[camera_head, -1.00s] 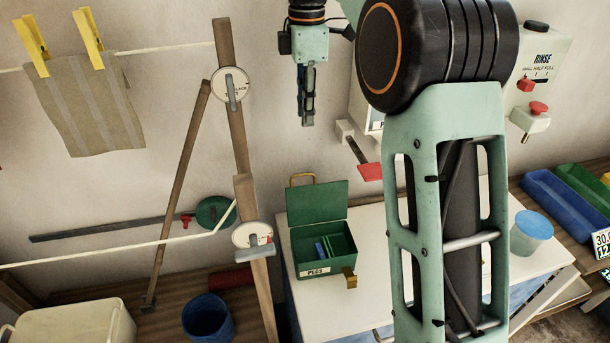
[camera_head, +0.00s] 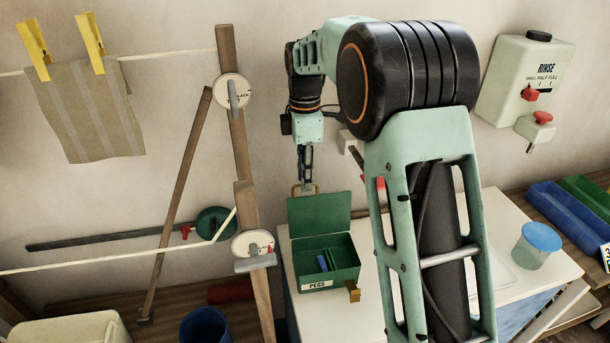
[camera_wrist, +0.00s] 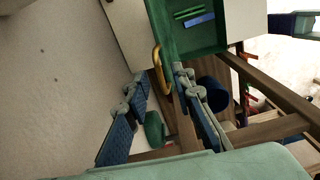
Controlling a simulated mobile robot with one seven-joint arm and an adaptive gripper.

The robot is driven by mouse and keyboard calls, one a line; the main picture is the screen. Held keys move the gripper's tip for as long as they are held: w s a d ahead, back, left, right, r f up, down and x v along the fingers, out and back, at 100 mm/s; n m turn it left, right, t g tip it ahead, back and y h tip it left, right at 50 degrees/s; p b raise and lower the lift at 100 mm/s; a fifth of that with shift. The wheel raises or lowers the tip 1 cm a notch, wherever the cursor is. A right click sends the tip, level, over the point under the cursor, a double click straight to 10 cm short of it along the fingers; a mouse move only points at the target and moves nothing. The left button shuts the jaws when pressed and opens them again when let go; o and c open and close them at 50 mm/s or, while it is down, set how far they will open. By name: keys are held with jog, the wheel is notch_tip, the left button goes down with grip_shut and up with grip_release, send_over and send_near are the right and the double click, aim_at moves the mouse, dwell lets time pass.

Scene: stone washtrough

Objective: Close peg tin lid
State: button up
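The green peg tin (camera_head: 345,272), labelled PEGS, stands on a white tabletop with blue and green pegs (camera_head: 322,263) inside. Its lid (camera_head: 320,213) is open and stands up at the back, with a brass handle (camera_head: 297,189) on its top edge. A brass catch (camera_head: 353,291) sits at the tin's front right. My gripper (camera_head: 305,178) points down behind the lid's top edge, close to the handle. In the wrist view, the blue fingers (camera_wrist: 160,88) are apart and empty; the handle (camera_wrist: 156,70) shows just beyond them. Contact cannot be told.
A wooden post (camera_head: 247,200) with dials and a line stands left of the tin. A blue-lidded tub (camera_head: 537,245) stands on the tabletop (camera_head: 500,210) at right. A rinse dispenser (camera_head: 525,80) hangs on the wall. My arm covers the table's middle.

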grip_shut()
jog(key=shift+f, duration=0.1)
dwell(0.3)
jog(key=c, duration=0.6)
grip_release()
jog(key=o, duration=0.6)
notch_tip(320, 180, up, 12)
